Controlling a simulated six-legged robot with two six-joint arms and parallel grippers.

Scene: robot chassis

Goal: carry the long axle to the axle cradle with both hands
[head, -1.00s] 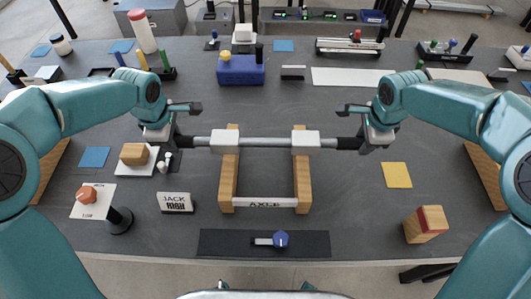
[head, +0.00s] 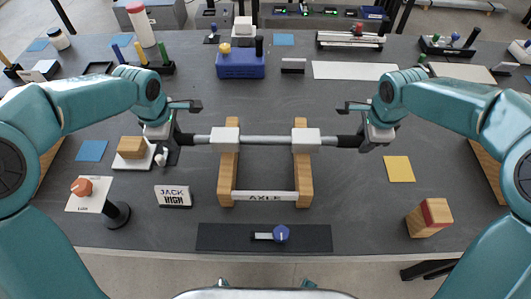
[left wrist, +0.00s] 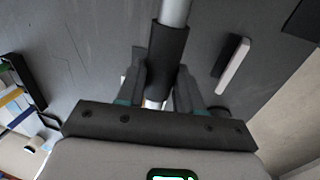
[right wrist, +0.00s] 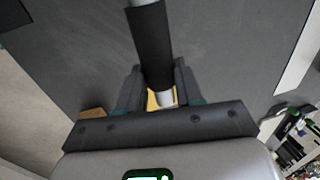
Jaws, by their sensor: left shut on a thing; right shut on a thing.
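The long axle (head: 265,140) is a grey rod with two white blocks on it and black sleeves at its ends. It lies level across the upper part of the axle cradle (head: 228,180), a wooden frame with two side rails and a white AXLE label. Each white block is over one rail; I cannot tell if they touch. My left gripper (head: 184,139) is shut on the axle's left black sleeve, also seen in the left wrist view (left wrist: 168,55). My right gripper (head: 352,141) is shut on the right black sleeve, also seen in the right wrist view (right wrist: 152,45).
A JACK HIGH sign (head: 173,196) and a red-knobbed stand (head: 90,192) are at left. A black panel with a blue knob (head: 281,234) lies in front of the cradle. A yellow square (head: 399,169) and wood block (head: 429,218) are at right. A blue box (head: 240,64) stands behind.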

